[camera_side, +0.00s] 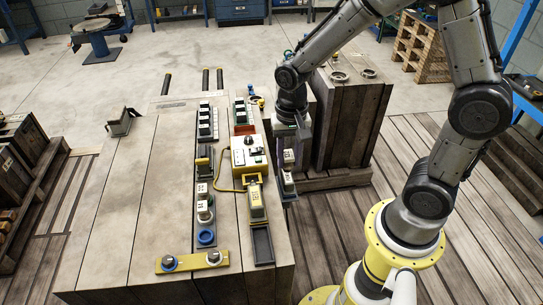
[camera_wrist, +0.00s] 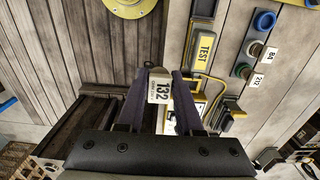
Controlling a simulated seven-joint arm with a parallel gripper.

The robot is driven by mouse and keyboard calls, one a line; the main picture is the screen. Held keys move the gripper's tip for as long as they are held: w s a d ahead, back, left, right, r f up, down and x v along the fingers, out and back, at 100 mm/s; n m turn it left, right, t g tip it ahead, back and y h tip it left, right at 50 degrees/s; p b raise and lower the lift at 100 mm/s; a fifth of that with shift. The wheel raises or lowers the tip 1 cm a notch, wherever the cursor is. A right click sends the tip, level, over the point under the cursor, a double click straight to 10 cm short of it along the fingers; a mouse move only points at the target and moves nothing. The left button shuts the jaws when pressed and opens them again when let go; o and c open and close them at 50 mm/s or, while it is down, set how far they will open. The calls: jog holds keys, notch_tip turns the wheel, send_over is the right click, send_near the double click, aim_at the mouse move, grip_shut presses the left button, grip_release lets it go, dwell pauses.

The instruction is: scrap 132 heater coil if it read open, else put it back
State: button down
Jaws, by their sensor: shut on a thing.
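My gripper (camera_side: 288,160) hangs just off the right edge of the bench. It is shut on a white-tagged heater coil marked 132 (camera_wrist: 159,86), held between the two dark fingers in the wrist view. In the side view the held coil (camera_side: 288,183) shows small at the fingertips, clear of the bench top. A yellow tester box (camera_side: 245,157) with a dial stands on the bench. A yellow TEST piece (camera_side: 256,203) lies in front of it and also shows in the wrist view (camera_wrist: 205,47). Any reading is too small to tell.
Coils tagged 84 (camera_wrist: 270,53) and 212 (camera_wrist: 257,79) stand in a row on the bench. A blue ring (camera_side: 206,238) and a yellow bar (camera_side: 192,262) are near its front. A tall wooden block (camera_side: 353,115) stands behind my gripper. The bench's left side is mostly clear.

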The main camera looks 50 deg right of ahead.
jog(key=shift+s+r, duration=0.4)
jog(key=shift+s, duration=0.35)
jog(key=w+r+m, duration=0.5)
jog(key=w+m, duration=0.3)
jog(key=w, duration=0.2)
jog(key=w+d+f+m, duration=0.1)
jog(key=w+d+m, duration=0.35)
jog(key=w, duration=0.45)
jog(key=w+d+f+m, duration=0.1)
jog(key=w+d+m, duration=0.35)
jog(key=w, duration=0.45)
jog(key=shift+m+t+y, duration=0.3)
jog(key=shift+m+t, duration=0.1)
jog(key=shift+m, duration=0.1)
jog(key=shift+w+d+f, duration=0.4)
jog(key=shift+d+f, duration=0.75)
jog(key=shift+f, duration=1.55)
jog(key=shift+w+d+f, duration=0.35)
jog(key=shift+d+f, duration=0.75)
jog(key=shift+f, duration=1.65)
jog(key=shift+w+d+f, duration=0.4)
jog(key=shift+d+f, duration=0.75)
jog(key=shift+f, duration=1.55)
